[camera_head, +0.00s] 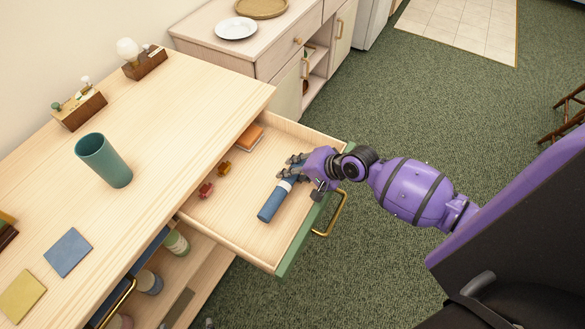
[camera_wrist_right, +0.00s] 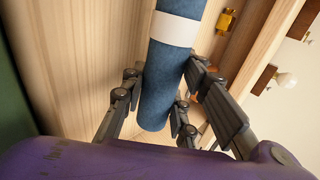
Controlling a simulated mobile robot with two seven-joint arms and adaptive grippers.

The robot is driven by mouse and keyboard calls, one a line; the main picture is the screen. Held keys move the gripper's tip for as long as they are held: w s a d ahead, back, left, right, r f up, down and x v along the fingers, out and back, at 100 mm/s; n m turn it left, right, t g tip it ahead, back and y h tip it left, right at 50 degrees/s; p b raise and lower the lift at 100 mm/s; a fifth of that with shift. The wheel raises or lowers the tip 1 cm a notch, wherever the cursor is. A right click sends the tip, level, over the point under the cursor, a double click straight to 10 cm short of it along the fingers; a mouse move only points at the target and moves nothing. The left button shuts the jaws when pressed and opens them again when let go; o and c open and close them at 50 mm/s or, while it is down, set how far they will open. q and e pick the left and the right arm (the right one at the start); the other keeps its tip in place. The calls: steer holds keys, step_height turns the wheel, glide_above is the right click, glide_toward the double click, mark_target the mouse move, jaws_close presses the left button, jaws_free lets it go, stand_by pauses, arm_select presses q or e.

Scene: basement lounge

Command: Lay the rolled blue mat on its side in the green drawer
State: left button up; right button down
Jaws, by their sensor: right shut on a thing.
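The rolled blue mat (camera_head: 272,204) has a white band and lies on its side in or just above the open green-fronted drawer (camera_head: 297,240); I cannot tell if it touches the drawer floor. My right gripper (camera_head: 294,173) is around the mat's end nearer the drawer's back right. In the right wrist view the mat (camera_wrist_right: 172,70) runs between the fingers of my right gripper (camera_wrist_right: 163,105), which are shut on it. The far part of the mat is out of that view. My left gripper is not in view.
The drawer also holds an orange item (camera_head: 249,138), a small yellow-brown piece (camera_head: 224,168) and a red piece (camera_head: 206,190). On the wooden top stand a teal cup (camera_head: 104,160), a blue square (camera_head: 68,252) and a yellow square (camera_head: 21,296). A gold handle (camera_head: 333,214) juts from the drawer front.

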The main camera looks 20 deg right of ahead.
steer(key=shift+r, duration=0.1)
steer(key=c, duration=1.5)
jaws_free()
steer(key=shift+o, duration=1.1)
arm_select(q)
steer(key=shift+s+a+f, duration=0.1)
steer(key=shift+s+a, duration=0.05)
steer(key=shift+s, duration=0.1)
arm_select(e)
step_height(320, 180, up, 10)
